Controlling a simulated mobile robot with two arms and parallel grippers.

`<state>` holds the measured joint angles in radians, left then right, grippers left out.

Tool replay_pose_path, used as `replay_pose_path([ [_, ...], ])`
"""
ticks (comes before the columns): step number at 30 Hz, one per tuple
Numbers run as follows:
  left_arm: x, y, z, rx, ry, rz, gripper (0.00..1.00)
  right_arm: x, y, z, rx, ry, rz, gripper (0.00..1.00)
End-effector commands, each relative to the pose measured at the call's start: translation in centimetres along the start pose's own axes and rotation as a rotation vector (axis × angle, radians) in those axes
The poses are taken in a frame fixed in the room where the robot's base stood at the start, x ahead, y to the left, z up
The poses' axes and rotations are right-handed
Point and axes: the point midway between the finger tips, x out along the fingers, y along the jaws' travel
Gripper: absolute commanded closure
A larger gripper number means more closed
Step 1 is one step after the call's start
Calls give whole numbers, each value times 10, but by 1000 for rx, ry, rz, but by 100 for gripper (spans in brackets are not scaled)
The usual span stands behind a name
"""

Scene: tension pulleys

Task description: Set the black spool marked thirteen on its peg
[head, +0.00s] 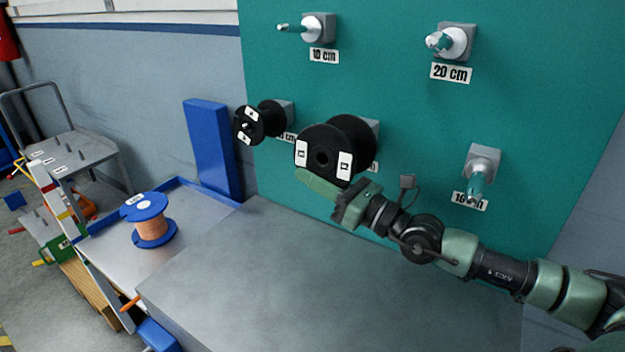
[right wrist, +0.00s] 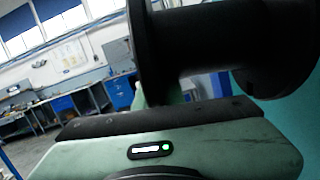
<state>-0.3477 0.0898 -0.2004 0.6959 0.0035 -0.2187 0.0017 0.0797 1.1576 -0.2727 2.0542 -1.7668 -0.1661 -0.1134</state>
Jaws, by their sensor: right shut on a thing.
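A large black spool (head: 318,134) with two white labels is in front of the green board, at the middle peg mount (head: 373,128). The label print is too small to read surely. Its hub hole looks dark, and I cannot tell how far the peg is inside. My right gripper (head: 322,187) is below the spool and shut on it. In the right wrist view the spool (right wrist: 205,40) fills the top, with its core lying across and a flange on each side. The sign under this peg is mostly hidden by the spool. My left gripper is not in view.
A smaller black spool (head: 259,122) hangs on the peg to the left. Bare pegs are at the top left (head: 294,28), top right (head: 440,42) and lower right (head: 477,183). A blue-and-copper spool (head: 149,220) stands on the metal table. A grey box surface (head: 290,280) lies below the board.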

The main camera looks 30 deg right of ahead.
Motion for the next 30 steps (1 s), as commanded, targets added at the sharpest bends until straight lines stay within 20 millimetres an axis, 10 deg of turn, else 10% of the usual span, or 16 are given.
replay_pose_path([
  [30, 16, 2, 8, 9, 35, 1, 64, 0, -10, -5, -21, -20, -8, 100],
])
